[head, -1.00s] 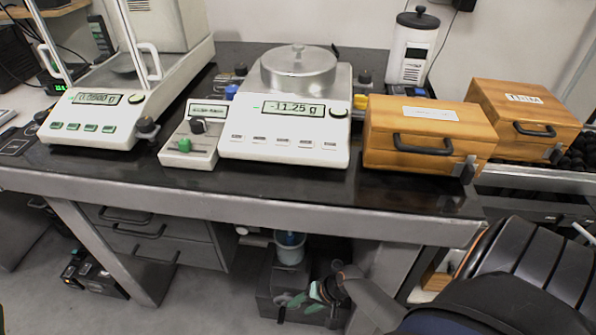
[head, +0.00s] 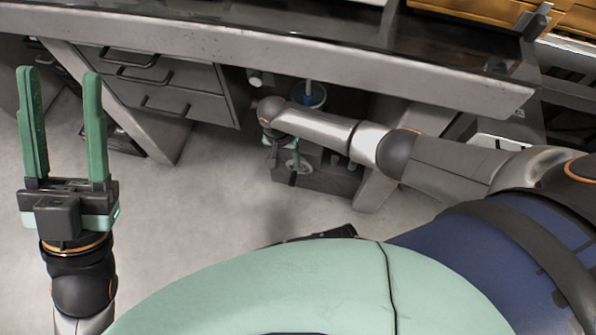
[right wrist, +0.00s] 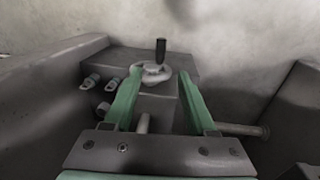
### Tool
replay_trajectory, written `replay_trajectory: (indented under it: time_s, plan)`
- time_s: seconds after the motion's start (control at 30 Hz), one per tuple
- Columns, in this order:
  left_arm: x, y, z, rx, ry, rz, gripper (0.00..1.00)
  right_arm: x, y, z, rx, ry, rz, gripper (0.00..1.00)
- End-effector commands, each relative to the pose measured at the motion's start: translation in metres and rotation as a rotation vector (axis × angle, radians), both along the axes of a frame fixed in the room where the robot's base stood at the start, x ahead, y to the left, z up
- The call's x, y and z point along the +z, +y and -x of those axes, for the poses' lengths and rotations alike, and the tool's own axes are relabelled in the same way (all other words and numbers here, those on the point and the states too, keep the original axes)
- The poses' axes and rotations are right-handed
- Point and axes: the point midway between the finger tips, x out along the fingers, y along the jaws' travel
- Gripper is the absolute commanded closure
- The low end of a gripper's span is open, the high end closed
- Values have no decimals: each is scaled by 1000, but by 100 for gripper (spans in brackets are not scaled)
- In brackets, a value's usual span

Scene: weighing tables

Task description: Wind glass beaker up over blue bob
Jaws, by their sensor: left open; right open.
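The glass beaker (head: 321,97) stands under the table edge in the head view, partly hidden by my right arm. A blue bob (head: 308,99) shows within its rim on a thin rod; how deep it sits I cannot tell. Below is a dark box (head: 325,180) with a pale round crank wheel (head: 297,166). My right gripper (head: 281,153) is at this box. In the right wrist view, my open right gripper (right wrist: 159,76) has its fingers on either side of the crank wheel (right wrist: 152,75) with its dark upright handle (right wrist: 160,50). My left gripper (head: 60,72) is open, empty, fingers up.
The table's front edge (head: 300,62) runs above my right arm. Grey drawers (head: 160,80) stand left of the box. A metal leg (head: 375,190) is right of it. The wrist view shows small knobs (right wrist: 103,108) and a rod (right wrist: 240,130). Floor between is clear.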

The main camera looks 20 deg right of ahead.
Motion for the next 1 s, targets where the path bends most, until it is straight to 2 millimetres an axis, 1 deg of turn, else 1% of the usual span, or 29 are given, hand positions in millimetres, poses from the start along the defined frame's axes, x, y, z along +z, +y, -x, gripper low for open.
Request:
replay_trajectory:
  time_s: [0.17,0.4,0.6,0.7,0.8,1.0]
  plan:
    - [-20,0,-1,-9,14,9,50,-27,-2,2,0,1,2,43]
    - [-58,-5,-3,-13,34,-18,50,-74,-6,4,1,1,-1,43]
    - [-84,-9,-5,-4,44,-44,50,-104,-8,6,1,0,-1,43]
    - [-92,-10,-5,-2,49,-49,50,-114,-9,6,1,0,-2,43]
    - [-96,-11,-5,1,49,-50,50,-120,-10,7,1,1,-3,43]
    - [-96,-11,-6,7,50,-42,50,-123,-10,7,1,0,-4,43]
